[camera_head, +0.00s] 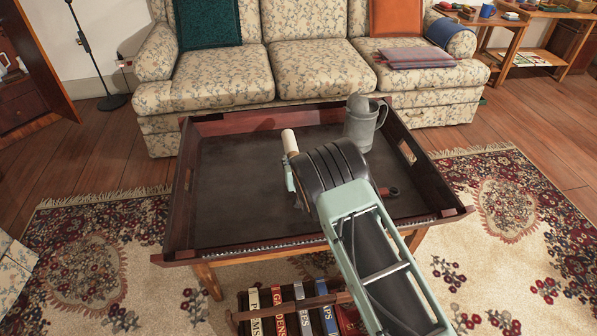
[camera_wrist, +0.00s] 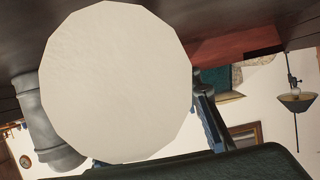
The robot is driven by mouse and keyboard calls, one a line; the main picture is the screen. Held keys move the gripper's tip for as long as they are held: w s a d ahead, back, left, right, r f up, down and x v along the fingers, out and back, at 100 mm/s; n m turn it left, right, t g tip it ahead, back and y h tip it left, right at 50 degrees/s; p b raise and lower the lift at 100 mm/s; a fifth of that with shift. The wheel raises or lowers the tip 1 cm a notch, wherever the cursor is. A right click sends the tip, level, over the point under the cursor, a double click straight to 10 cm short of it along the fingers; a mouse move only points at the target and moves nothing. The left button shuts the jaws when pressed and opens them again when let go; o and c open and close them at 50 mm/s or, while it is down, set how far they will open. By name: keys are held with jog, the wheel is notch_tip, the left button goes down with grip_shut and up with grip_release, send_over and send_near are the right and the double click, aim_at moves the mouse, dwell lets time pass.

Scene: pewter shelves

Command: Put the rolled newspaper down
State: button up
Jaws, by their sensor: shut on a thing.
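The rolled newspaper (camera_head: 289,141) is a cream-white cylinder whose upper end shows beyond my arm over the tray-topped table (camera_head: 240,190). In the wrist view its pale, many-sided round end (camera_wrist: 115,80) fills much of the picture. My gripper (camera_head: 294,172) is shut on it, with bluish finger parts showing behind the roll in the wrist view. My wrist hides most of the gripper and the roll's lower part in the head view. I cannot tell whether the roll touches the tray.
A grey metal pitcher (camera_head: 361,125) stands at the tray's back right, and a small dark brown object (camera_head: 391,191) lies right of my wrist. Raised rims surround the tray; its left half is clear. Several books (camera_head: 280,312) sit below in front. A floral sofa (camera_head: 310,68) stands behind.

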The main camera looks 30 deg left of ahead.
jog(key=shift+w+d+f+b, duration=0.15)
jog(key=shift+f+b, duration=0.1)
jog(key=shift+f, duration=0.5)
jog(key=shift+w+d+f+b, duration=0.2)
jog(key=shift+f, duration=0.55)
jog(key=shift+w+d+f+b, duration=0.15)
jog(key=shift+f+b, duration=0.1)
jog(key=shift+f, duration=0.5)
jog(key=shift+f, duration=0.15)
jog(key=o, duration=1.3)
jog(key=shift+f, duration=0.1)
jog(key=shift+s+d+r, duration=0.1)
jog(key=shift+d+r, duration=0.05)
jog(key=shift+r, duration=0.15)
jog(key=p+v, duration=0.3)
jog(key=v, duration=0.3)
jog(key=shift+s+r, duration=0.1)
jog(key=shift+r, duration=0.05)
jog(key=shift+s+d, duration=0.35)
